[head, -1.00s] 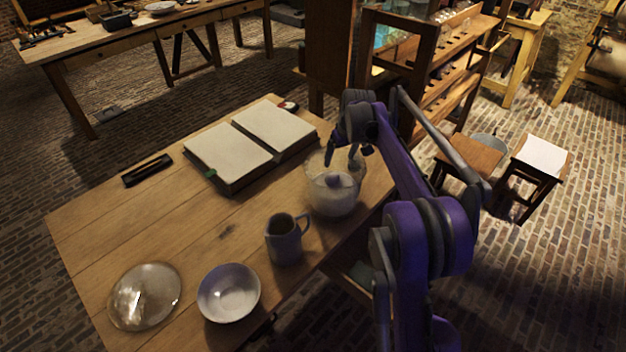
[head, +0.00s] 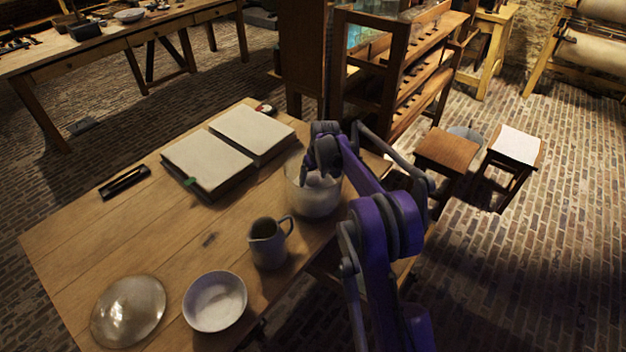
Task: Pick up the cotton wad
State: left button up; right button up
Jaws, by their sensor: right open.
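A glass jar (head: 316,204) with pale contents stands at the right edge of the wooden table, beside the open book. The cotton wad seems to be the small pale lilac lump (head: 315,178) at the top of the jar's contents; it is partly hidden by my gripper. My right gripper (head: 316,171) points down into the jar's mouth, with its open fingers close around the lump. Whether the fingers touch the lump is too small to tell. My left gripper is out of view.
A grey jug (head: 268,244) stands just in front of the jar. A white bowl (head: 215,301) and a glass dome (head: 128,311) sit at the near end. The open book (head: 208,164) lies left of the jar. The left middle of the table (head: 120,235) is clear.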

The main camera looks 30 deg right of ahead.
aim_at(314, 177)
grip_shut()
notch_tip(314, 177, up, 10)
dwell(0.8)
jog(key=c, duration=0.7)
grip_release()
jog(key=shift+c, duration=0.2)
jog(key=c, duration=0.5)
jog(key=shift+c, duration=0.2)
